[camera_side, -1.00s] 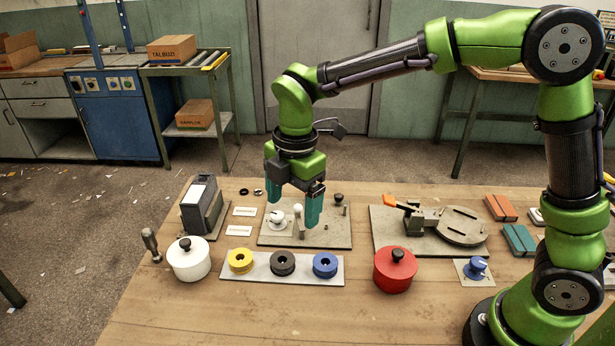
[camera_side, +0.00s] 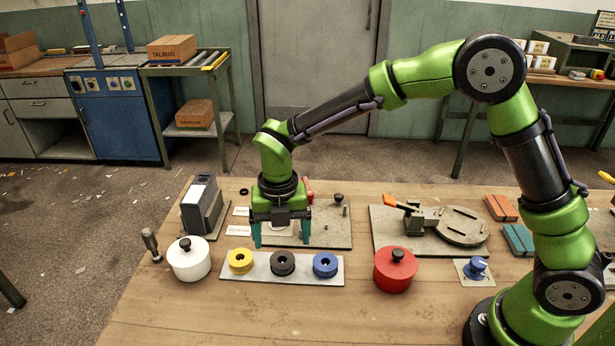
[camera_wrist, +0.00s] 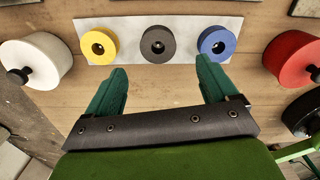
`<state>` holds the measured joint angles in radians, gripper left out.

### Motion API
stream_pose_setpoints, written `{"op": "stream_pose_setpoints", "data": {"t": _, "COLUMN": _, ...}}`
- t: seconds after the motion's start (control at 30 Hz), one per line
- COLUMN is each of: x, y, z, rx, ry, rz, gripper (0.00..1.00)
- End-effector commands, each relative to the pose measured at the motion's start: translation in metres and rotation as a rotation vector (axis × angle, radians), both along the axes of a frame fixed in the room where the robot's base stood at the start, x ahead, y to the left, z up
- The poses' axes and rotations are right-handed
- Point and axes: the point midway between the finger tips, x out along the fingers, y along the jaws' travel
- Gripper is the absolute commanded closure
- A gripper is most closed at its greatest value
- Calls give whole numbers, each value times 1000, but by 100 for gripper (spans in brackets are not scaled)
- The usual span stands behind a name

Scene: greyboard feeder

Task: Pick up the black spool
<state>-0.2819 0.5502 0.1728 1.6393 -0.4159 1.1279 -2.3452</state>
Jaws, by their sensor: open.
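The black spool (camera_side: 282,264) sits in the middle of a light grey plate (camera_side: 225,268), between a yellow spool (camera_side: 240,261) and a blue spool (camera_side: 325,265). In the wrist view the black spool (camera_wrist: 158,44) lies beyond my fingertips and roughly centred between them. My gripper (camera_side: 281,241) is open and empty, with its two teal fingers spread wide. It appears above and just behind the black spool in the side view. The fingers (camera_wrist: 162,76) do not surround the spool in the wrist view.
A white lidded pot (camera_side: 189,262) stands left of the plate and a red one (camera_side: 394,272) right of it. Behind are a dark box-shaped device (camera_side: 199,207) and a fixture with a round plate (camera_side: 460,227). The wooden table's front is clear.

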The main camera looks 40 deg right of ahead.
Motion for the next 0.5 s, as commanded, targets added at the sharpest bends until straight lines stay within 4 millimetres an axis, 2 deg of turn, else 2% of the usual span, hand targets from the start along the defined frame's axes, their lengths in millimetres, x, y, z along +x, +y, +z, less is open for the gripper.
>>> {"op": "stream_pose_setpoints", "data": {"t": 0.1, "x": 0, "y": 0, "z": -14, "rx": -2, "ry": 1, "rz": 2, "gripper": 14}}
{"op": "stream_pose_setpoints", "data": {"t": 0.27, "x": 0, "y": 0, "z": -24, "rx": 1, "ry": 1, "rz": 0, "gripper": 14}}
{"op": "stream_pose_setpoints", "data": {"t": 0.5, "x": 5, "y": -1, "z": -59, "rx": -2, "ry": 3, "rz": 1, "gripper": 14}}
